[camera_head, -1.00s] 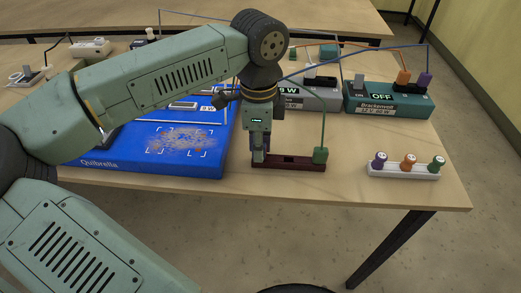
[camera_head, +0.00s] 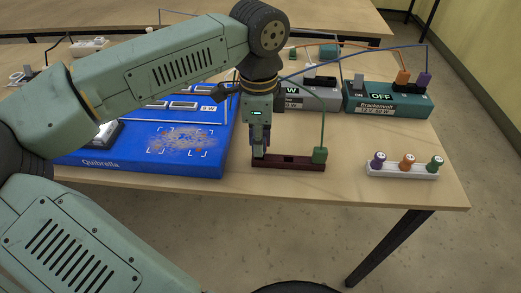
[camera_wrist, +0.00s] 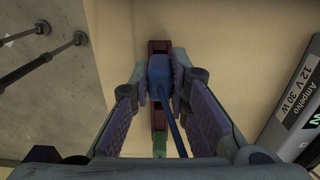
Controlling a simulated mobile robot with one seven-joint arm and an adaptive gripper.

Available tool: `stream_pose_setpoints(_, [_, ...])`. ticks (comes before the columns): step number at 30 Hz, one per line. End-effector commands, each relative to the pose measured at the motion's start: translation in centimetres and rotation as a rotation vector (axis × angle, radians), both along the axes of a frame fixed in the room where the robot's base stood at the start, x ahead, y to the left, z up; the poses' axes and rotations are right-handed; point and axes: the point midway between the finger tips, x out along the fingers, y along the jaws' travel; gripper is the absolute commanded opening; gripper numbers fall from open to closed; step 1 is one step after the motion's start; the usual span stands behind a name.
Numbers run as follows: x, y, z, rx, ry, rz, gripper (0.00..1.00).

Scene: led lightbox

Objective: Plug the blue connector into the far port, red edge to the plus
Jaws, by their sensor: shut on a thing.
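The blue connector (camera_wrist: 159,75) is between my finger pads in the wrist view, with its blue cable running down the picture. My gripper (camera_head: 259,153) is shut on it, over the left end of a dark red slotted holder (camera_head: 290,163). I cannot tell whether the connector is clear of the holder; its red edge is not visible. A green connector (camera_head: 320,155) stands in the holder's right end. The blue panel marked Quibrella (camera_head: 100,165) lies to the left. My arm hides part of it, and I cannot make out the far port or a plus mark.
A grey supply (camera_head: 318,99) and a teal Brackenvolt supply (camera_head: 385,98), showing OFF, stand behind at the right. A white rack (camera_head: 402,172) holds purple, orange and green pieces at the right front. Blue and green cables hang near my gripper. The table between holder and rack is bare.

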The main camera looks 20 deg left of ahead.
Motion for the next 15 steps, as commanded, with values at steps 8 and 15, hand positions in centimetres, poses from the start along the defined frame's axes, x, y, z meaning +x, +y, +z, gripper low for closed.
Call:
stream_pose_setpoints(8, [0.00, -0.01, 0.00, 0.000, 0.000, 0.000, 0.00])
stream_pose_setpoints(15, [0.00, 0.01, 0.71, 0.001, 0.000, 0.000, 0.00])
